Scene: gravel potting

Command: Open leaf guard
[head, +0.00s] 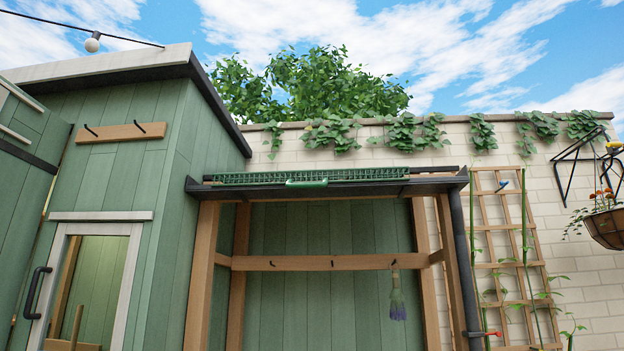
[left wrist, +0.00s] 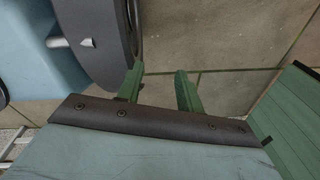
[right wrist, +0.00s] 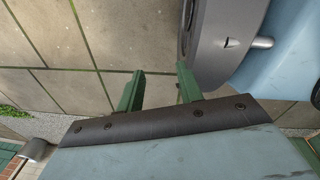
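The leaf guard (head: 250,179) is a green mesh strip lying along the dark gutter (head: 420,187) at the front edge of the lean-to roof. A bright green handle (head: 306,183) sits on its front near the middle. The guard looks flat on the gutter. Neither gripper shows in the head view. My left gripper (left wrist: 160,82) shows in the left wrist view with its green fingers apart and nothing between them, above paving. My right gripper (right wrist: 160,80) shows in the right wrist view, also with fingers apart and empty above paving. Both are away from the guard.
A wooden rail with hooks (head: 330,263) crosses the lean-to, with a lavender bunch (head: 397,300) hanging from it. A black downpipe (head: 462,265) and a trellis (head: 505,250) stand at right. A hanging basket (head: 606,227) is at far right. A green shed (head: 120,180) stands left.

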